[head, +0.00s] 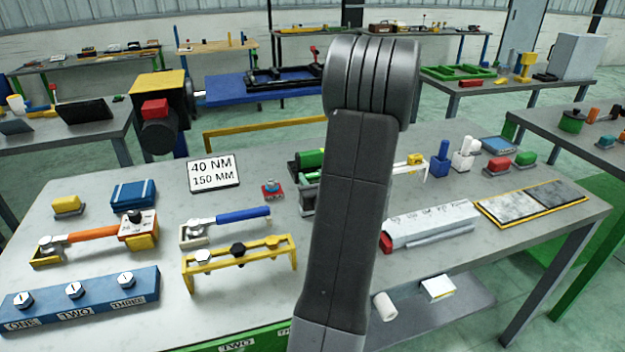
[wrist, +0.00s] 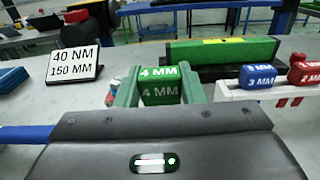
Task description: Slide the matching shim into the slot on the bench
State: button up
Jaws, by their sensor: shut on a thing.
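My gripper (wrist: 160,88) is shut on a green shim (wrist: 160,92) marked 4 MM, with one finger on each side of it. The shim is upright, its marked face towards the wrist camera. A long green block (wrist: 222,50) with a yellow label on a dark base stands just behind it; the slot opening cannot be made out. I cannot tell whether the shim touches the block. In the head view my arm hides most of the gripper and shim; part of the green block (head: 310,158) shows left of the arm.
Right of my gripper a white rack (wrist: 238,93) holds a blue 3 MM shim (wrist: 257,77) and red shims (wrist: 302,72). A sign (head: 213,173) reads 40 NM, 150 MM. A blue-handled wrench (head: 228,222) and a yellow rack (head: 240,263) lie left of my arm.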

jog(key=shift+f+b, duration=1.9)
jog(key=shift+b, duration=0.35)
dwell(0.4)
jog(key=shift+s+f, duration=0.1)
jog(key=shift+f, duration=0.2)
jog(key=shift+s+a+f+b, duration=0.1)
jog(key=shift+s+f+b, duration=0.15)
jog(key=shift+f+b, duration=0.35)
jog(key=o, duration=1.6)
jog(key=shift+o, duration=0.2)
jog(key=shift+w+r+p, duration=0.15)
jog(key=shift+r+p, duration=0.2)
jog(key=shift+r, duration=0.2)
jog(key=shift+w+r+p, duration=0.15)
jog(key=shift+r+p, duration=0.2)
jog(key=shift+r, duration=0.2)
jog(key=shift+r+p, duration=1.6)
jog(key=shift+r, duration=1.2)
